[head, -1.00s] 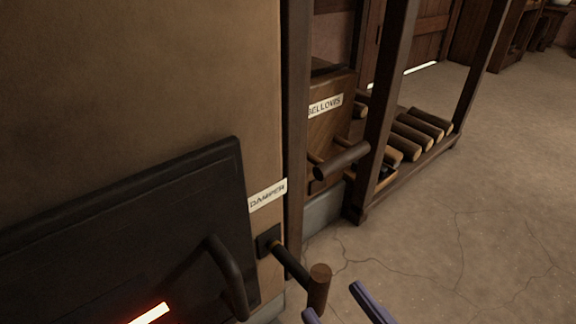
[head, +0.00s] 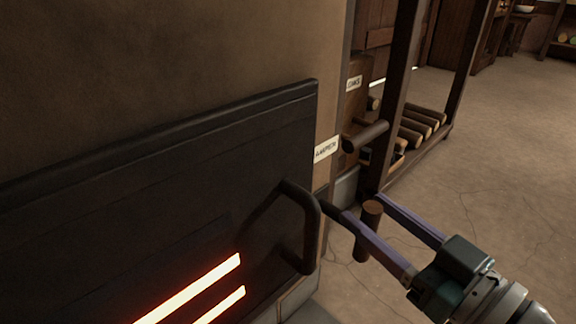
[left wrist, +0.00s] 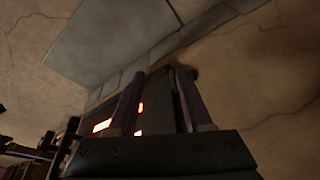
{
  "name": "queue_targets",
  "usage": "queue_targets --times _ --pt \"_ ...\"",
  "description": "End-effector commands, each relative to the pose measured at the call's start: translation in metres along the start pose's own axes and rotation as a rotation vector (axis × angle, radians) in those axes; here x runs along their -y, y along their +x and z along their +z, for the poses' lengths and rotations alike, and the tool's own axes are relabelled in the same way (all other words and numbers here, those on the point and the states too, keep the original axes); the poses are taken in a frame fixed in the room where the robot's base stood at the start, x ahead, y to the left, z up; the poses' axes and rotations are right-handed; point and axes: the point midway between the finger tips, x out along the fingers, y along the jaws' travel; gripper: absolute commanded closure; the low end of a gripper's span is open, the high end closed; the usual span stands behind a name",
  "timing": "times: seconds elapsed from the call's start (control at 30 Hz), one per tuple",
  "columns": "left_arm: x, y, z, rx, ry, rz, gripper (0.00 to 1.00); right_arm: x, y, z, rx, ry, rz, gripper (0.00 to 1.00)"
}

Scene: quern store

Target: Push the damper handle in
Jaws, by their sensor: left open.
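The damper handle (head: 371,213) is a brown wooden grip on a dark rod that sticks out from the stove's side, below the DAMPER label (head: 326,149). The black door handle hides part of the rod.
The black stove door (head: 150,200) with its curved handle (head: 312,230) and glowing slots is close on the left of the damper. The bellows handle (head: 366,136) and a rack of logs (head: 420,125) stand behind. The floor on the right is clear.

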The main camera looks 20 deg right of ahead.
Motion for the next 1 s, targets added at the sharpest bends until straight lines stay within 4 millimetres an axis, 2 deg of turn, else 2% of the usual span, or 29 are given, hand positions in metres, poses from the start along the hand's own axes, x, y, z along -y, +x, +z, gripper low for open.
queue_targets --times 0.13,0.43,0.9,1.0 --pt "0.003 0.008 0.003 0.002 0.003 -0.009 0.50 0.000 0.014 0.001 -0.001 -0.001 0.000 0.41" --pt "0.005 0.008 0.004 0.003 0.009 -0.014 0.50 0.000 0.017 0.000 0.001 0.000 -0.001 0.41" --pt "0.005 0.008 0.004 0.003 0.011 -0.015 0.50 0.000 0.017 0.000 0.002 0.000 0.000 0.92" --pt "0.005 0.008 0.004 0.003 0.010 -0.014 0.50 0.000 0.016 0.000 0.002 0.000 0.001 1.00"
